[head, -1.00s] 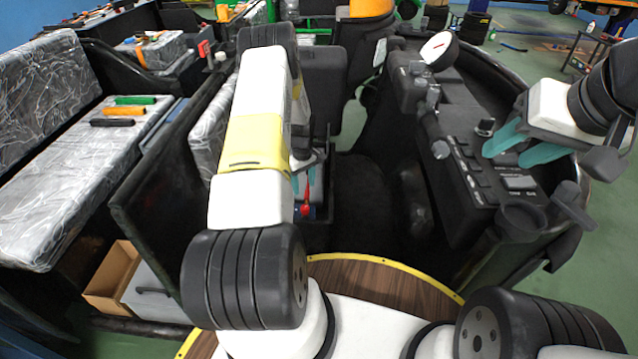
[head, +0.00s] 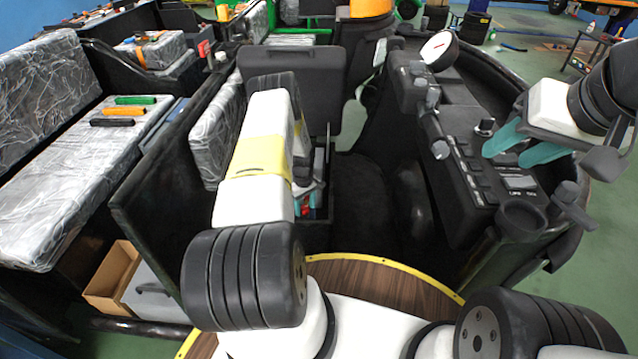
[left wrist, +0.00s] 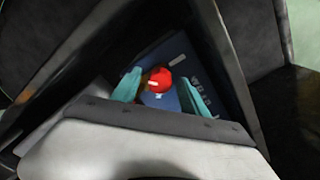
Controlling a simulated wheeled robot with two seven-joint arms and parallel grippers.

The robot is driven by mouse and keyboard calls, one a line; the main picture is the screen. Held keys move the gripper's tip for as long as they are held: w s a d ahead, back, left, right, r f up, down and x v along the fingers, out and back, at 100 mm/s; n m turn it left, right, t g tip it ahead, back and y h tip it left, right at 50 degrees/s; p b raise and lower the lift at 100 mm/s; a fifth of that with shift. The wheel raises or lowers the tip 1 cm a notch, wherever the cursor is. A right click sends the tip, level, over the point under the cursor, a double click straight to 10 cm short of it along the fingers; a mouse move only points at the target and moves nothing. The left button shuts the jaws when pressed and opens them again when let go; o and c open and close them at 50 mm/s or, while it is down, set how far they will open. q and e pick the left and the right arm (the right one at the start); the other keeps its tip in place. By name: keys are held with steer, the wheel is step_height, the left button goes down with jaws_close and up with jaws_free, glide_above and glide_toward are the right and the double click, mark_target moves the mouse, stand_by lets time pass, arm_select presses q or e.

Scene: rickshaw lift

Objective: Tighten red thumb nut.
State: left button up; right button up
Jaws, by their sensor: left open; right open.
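The red thumb nut (left wrist: 160,79) shows as a round red knob with a pale mark in the left wrist view. It sits above a blue surface (left wrist: 177,60) with white lettering. My left gripper (left wrist: 158,92) is open, with one teal finger on each side of the knob; I cannot tell whether they touch it. In the head view my left arm mostly hides this spot, and only a bit of red and teal shows beside the wrist. My right gripper (head: 508,156) is open and empty beside the black control panel.
The black control panel (head: 465,165) with knobs and a gauge (head: 437,48) stands at the right. A raised black lid (head: 310,75) stands behind my left wrist. A dark partition (head: 165,190) runs along the left. Wrapped seats (head: 50,190) and a cardboard box (head: 112,280) lie beyond it.

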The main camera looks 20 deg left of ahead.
arm_select(q)
steer(key=shift+c, duration=0.4)
jaws_close()
